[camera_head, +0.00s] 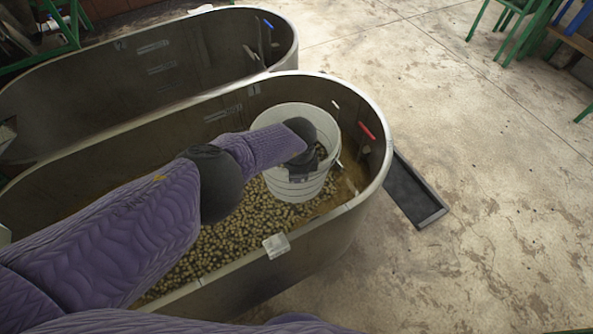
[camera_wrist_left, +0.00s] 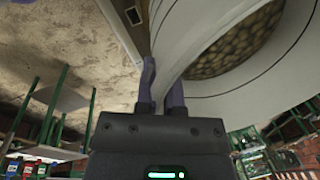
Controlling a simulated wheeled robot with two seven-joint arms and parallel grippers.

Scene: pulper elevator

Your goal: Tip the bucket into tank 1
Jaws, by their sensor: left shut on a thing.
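The white bucket (camera_head: 296,187) is roughly upright inside the near oval metal tank (camera_head: 352,205), towards its right end, above or on a layer of small round beans (camera_head: 232,240). I cannot tell whether its base touches them. My left gripper (camera_head: 300,172) reaches over the bucket's near side, partly hidden by my arm. In the left wrist view its fingers (camera_wrist_left: 160,92) are shut on the bucket's rim, and beans (camera_wrist_left: 240,45) show inside the bucket (camera_wrist_left: 205,85). A small label on the near tank is too small to read surely. My right gripper is out of view.
A second oval tank (camera_head: 285,48) stands behind the near one and looks mostly empty. A black floor tray (camera_head: 412,190) lies right of the near tank. Green-framed furniture (camera_head: 520,20) stands at the top right. The concrete floor (camera_head: 500,170) between is clear.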

